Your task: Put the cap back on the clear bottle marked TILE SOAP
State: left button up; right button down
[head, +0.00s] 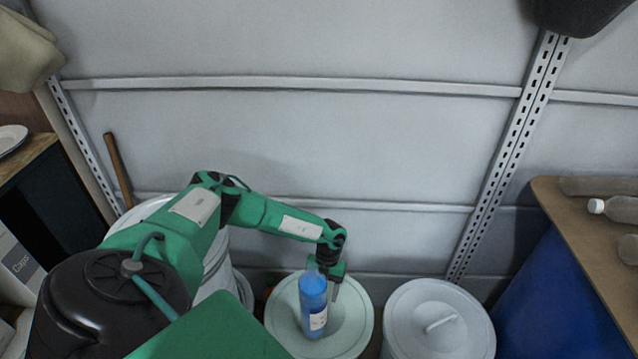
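A bottle with blue contents and a white label (313,303) shows at the pale green drum lid (283,325); its print is too small to read. I cannot tell whether it stands on the lid or is held just above it. My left gripper (334,283) points down at the bottle's upper right, close against it. One finger shows beside the bottle; the rest is hidden, so I cannot tell whether it grips anything. I cannot make out a loose cap or the bottle's mouth. My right gripper is out of view.
A white lidded drum (436,318) with a handle stands at the right. A brown tabletop (560,205) on the far right holds a lying clear bottle with a white cap (615,208). A blue drum (555,305) is below it. A grey panelled wall (300,140) closes the back.

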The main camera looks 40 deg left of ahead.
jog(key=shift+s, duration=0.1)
pick_arm(q)
jog(key=shift+f, duration=0.2)
jog(key=x, duration=0.4)
jog(key=shift+s+f+b, duration=0.15)
jog(key=shift+s+b, duration=0.15)
jog(key=shift+f, duration=0.15)
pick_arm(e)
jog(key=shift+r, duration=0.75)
pick_arm(q)
jog(key=shift+c, duration=0.9)
jog(key=c, duration=0.9)
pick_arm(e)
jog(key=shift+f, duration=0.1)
